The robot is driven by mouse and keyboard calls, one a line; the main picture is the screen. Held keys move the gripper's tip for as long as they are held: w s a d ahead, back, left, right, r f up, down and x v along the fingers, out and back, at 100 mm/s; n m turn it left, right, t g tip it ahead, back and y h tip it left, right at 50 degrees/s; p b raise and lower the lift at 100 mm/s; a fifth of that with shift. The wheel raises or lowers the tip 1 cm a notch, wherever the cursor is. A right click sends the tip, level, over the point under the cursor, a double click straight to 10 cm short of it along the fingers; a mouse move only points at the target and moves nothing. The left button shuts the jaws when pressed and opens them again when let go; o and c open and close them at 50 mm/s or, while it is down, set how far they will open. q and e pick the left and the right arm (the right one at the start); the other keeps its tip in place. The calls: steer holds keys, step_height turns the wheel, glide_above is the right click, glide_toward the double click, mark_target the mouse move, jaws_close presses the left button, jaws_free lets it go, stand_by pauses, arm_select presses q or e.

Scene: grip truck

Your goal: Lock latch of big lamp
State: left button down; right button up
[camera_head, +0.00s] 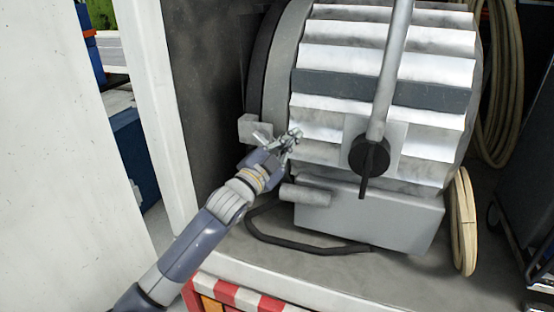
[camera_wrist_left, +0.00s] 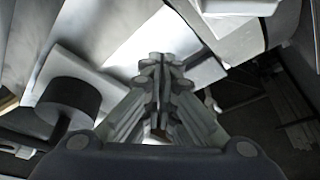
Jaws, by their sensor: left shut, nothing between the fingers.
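The big lamp (camera_head: 385,85) is a large ribbed grey-white drum that fills the middle and right of the head view. A dark round knob with a short lever (camera_head: 369,158) sits on its front at the foot of a grey pole. The knob also shows at the left of the left wrist view (camera_wrist_left: 70,98). My left gripper (camera_head: 293,135) is shut and empty, in front of the drum's lower left edge and left of the knob. In the left wrist view its fingertips (camera_wrist_left: 160,60) meet. I cannot tell whether they touch the lamp. My right gripper is not in view.
A grey box (camera_head: 385,222) with a stub cylinder (camera_head: 305,194) is under the drum. A black cable (camera_head: 310,241) lies on the floor before it. Hose coils (camera_head: 498,85) hang at the right. A white post (camera_head: 160,110) stands left of my arm.

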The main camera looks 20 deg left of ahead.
arm_select(q)
steer(key=f+b+v, duration=0.1)
steer(key=b+v, duration=0.2)
steer(key=v, duration=0.5)
steer(key=shift+a, duration=0.45)
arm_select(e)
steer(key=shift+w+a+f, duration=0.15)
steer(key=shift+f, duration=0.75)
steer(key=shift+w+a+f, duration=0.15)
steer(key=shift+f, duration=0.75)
